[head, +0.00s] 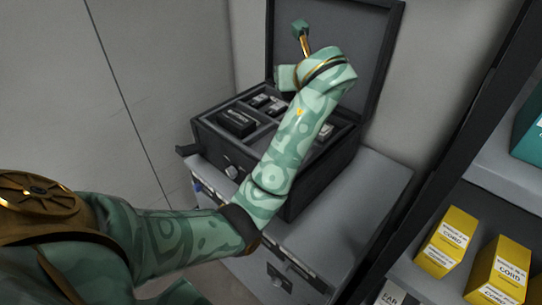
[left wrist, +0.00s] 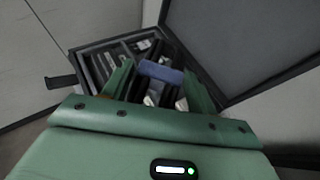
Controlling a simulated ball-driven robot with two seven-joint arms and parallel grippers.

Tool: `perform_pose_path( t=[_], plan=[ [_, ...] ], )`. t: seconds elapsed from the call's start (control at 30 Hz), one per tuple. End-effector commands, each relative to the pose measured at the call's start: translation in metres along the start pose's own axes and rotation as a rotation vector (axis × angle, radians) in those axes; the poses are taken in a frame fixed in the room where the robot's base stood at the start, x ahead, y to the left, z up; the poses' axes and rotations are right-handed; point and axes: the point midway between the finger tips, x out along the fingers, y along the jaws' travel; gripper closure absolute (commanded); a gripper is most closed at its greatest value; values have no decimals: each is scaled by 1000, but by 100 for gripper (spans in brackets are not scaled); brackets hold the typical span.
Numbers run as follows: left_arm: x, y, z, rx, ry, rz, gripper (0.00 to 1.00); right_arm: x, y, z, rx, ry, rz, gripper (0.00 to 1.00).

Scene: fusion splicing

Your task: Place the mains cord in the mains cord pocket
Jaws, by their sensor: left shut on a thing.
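The open dark case (head: 240,170) has several compartments inside. I cannot tell which compartment is the mains cord pocket. My left arm reaches over the case, and its hand is mostly hidden behind my wrist in the head view. In the left wrist view my left gripper (left wrist: 160,90) is over the case, its two green fingers closed on a blue-grey piece (left wrist: 160,72), which I take to be the mains cord. It spans between the fingers above the compartments. My right gripper is not in view.
The case's lid (head: 345,45) stands open at the back. A black box (head: 237,122) and smaller items sit in the compartments. The case rests on a grey drawer cabinet (head: 375,190). A shelf at right holds yellow cord boxes (head: 447,243). Walls stand behind and left.

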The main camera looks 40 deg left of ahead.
Motion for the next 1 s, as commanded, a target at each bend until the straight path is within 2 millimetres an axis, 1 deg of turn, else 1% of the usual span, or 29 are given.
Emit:
perform_pose_path(
  t=[0.03, 0.1, 0.2, 0.33, 0.4, 0.5, 0.63, 0.83, 1.0],
  plan=[
    [16, -1, -11, -33, 10, 77, 74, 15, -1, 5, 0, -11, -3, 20],
    [29, 2, -18, -89, 14, 197, 74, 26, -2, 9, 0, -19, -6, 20],
    [41, 4, -34, -167, 21, 366, 74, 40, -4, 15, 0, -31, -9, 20],
    [44, 5, -57, -258, 26, 558, 74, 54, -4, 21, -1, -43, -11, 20],
    [40, 5, -67, -297, 27, 645, 74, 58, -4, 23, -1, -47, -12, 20],
    [34, 6, -76, -341, 27, 734, 75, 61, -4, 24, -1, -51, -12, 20],
    [34, 7, -88, -363, 25, 783, 75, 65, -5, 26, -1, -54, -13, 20],
    [49, 7, -122, -364, 24, 790, 75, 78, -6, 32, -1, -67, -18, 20],
    [58, 6, -139, -364, 23, 788, 75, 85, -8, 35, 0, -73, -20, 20]
  ],
)
